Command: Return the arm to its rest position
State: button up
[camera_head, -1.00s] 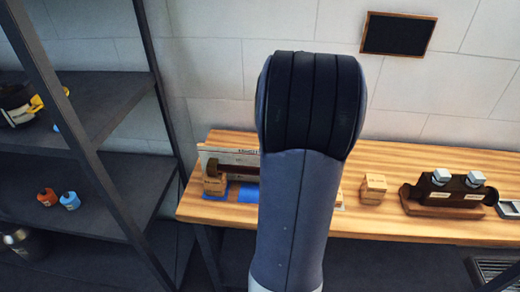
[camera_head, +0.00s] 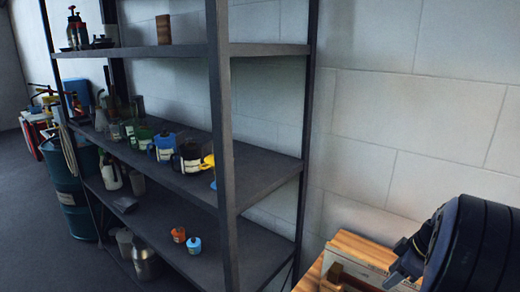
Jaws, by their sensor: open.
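My arm shows at the right edge, with a dark, ridged, rounded link (camera_head: 475,250) cut off by the frame. A dark part that looks like my gripper (camera_head: 402,262) sticks out to its left, over the wooden bench (camera_head: 355,245). Its jaws look apart, with nothing seen between them. The link hides part of it and most of the bench.
A dark metal shelf rack (camera_head: 228,170) stands close by on the left and middle, holding bottles, pots and small orange and blue containers. A teal drum (camera_head: 72,200) stands at its far end. Open floor (camera_head: 40,240) lies at far left. A pale wall (camera_head: 420,110) is behind.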

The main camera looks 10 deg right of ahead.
aim_at(377, 290)
jog(key=x, duration=0.6)
jog(key=shift+f+b, duration=0.25)
jog(key=shift+b, duration=0.05)
jog(key=shift+s+f+b, duration=0.1)
jog(key=shift+f+b, duration=0.15)
jog(key=shift+b, duration=0.15)
jog(key=shift+r+p, duration=0.3)
jog(key=shift+p, duration=0.05)
jog(key=shift+f, duration=0.15)
